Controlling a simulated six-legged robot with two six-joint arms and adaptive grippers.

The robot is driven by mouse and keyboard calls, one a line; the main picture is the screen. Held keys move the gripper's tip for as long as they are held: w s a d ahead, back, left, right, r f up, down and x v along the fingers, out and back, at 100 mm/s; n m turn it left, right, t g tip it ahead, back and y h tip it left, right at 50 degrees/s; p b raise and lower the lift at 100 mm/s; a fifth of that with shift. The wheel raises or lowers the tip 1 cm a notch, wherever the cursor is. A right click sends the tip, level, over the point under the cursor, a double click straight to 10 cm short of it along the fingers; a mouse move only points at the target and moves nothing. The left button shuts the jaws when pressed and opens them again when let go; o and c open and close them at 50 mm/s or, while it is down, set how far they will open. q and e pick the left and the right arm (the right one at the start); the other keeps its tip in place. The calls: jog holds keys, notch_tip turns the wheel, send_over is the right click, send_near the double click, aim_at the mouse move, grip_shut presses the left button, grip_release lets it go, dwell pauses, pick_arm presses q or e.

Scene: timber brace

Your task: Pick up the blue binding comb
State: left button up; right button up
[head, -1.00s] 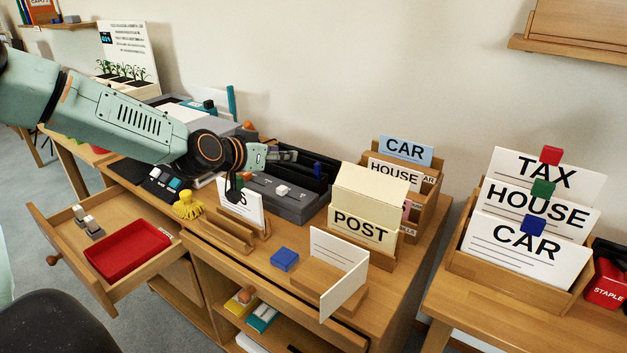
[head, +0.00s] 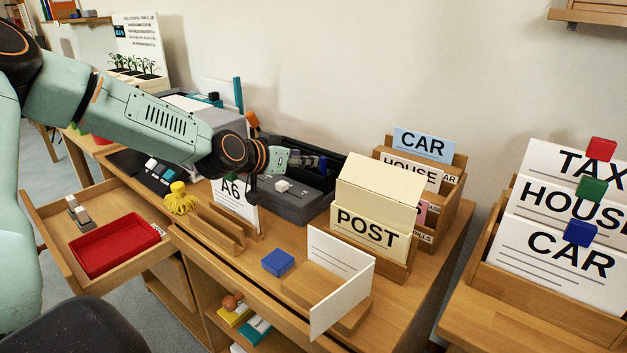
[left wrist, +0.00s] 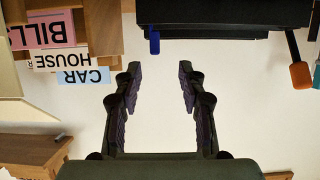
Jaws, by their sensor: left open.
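A narrow dark-blue piece (head: 322,165) shows at the black tray beyond my left gripper in the head view. It also shows in the left wrist view (left wrist: 154,42), where the picture is upside down. It may be the blue binding comb, but it is too small to tell. My left gripper (head: 304,160) is over the grey and black desk unit. In the left wrist view its fingers (left wrist: 158,76) are apart with nothing between them, and the blue piece lies beyond the fingertips. My right gripper is not in view.
A blue block (head: 278,262) lies on the desk beside a wooden stand with a white card (head: 341,282). The POST holder (head: 371,229) and card rack (head: 425,145) stand right of the gripper. An open drawer holds a red tray (head: 115,246).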

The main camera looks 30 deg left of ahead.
aim_at(321, 159)
pick_arm(q)
jog(key=shift+w+d+f+b, duration=0.35)
jog(key=shift+w+f+b, duration=0.1)
jog(key=shift+w, duration=0.4)
jog(key=shift+a+b, duration=0.15)
jog(key=shift+b, duration=0.3)
jog(key=b+x, duration=0.2)
jog(key=x, duration=0.2)
jog(key=shift+d+b, duration=0.25)
jog(key=shift+b, duration=0.15)
jog(key=shift+w+f, duration=0.1)
jog(key=shift+w, duration=0.25)
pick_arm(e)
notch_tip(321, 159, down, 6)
pick_arm(q)
jog(key=shift+w, duration=0.1)
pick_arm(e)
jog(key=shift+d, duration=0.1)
pick_arm(q)
grip_shut()
